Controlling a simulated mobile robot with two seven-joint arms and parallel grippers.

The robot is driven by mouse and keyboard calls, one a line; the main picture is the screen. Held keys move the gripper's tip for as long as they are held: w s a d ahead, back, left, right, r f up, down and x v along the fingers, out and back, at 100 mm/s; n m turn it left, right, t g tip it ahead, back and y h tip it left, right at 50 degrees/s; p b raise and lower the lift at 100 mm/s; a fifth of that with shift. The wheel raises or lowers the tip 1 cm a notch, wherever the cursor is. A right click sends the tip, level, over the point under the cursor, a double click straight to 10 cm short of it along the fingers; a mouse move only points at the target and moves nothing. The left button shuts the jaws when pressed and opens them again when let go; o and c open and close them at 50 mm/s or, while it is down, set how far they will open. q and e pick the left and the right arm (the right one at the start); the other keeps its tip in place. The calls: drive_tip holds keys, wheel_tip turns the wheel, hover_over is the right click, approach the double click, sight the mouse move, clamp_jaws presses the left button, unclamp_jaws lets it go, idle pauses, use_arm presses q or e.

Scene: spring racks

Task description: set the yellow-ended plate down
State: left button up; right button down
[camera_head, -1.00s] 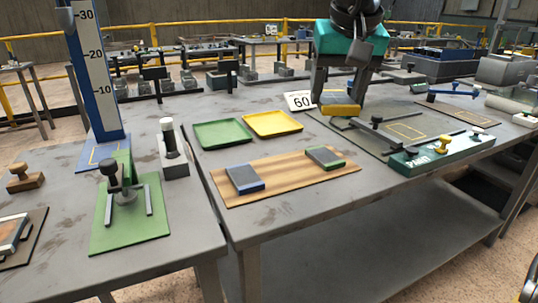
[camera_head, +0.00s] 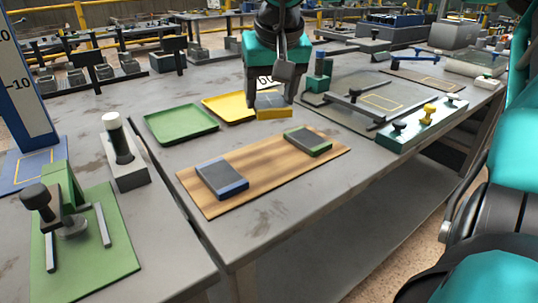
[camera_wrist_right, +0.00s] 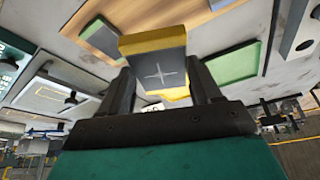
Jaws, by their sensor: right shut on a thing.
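The yellow-ended plate (camera_head: 274,108) is a grey slab with a yellow end, held up in my right gripper (camera_head: 270,98). The gripper points down and is shut on it, by the front right side of the yellow tray (camera_head: 215,101). In the right wrist view the plate (camera_wrist_right: 157,66) sits between the two fingers. The wooden board (camera_head: 262,160) lies in front of it, bearing a blue-ended plate (camera_head: 221,178) at left and a green-ended plate (camera_head: 308,140) at right. How high the held plate is above the table is hard to tell. My left gripper is not seen.
A green tray (camera_head: 180,124) lies left of the yellow tray. A sign reading 60 (camera_head: 264,79) is partly hidden behind my gripper.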

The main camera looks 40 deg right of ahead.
drive_tip(key=b, duration=0.2)
hover_over(268, 159)
drive_tip(key=s, duration=0.1)
drive_tip(key=f, duration=0.6)
drive_tip(key=shift+s+a+f, duration=0.1)
drive_tip(key=shift+a+f, duration=0.25)
drive_tip(key=shift+f, duration=0.4)
wheel_tip(268, 159, down, 3)
drive_tip(key=shift+f+b, duration=0.15)
drive_tip(key=shift+b, duration=0.2)
drive_tip(key=shift+f, duration=0.45)
drive_tip(key=shift+c, duration=1)
unclamp_jaws()
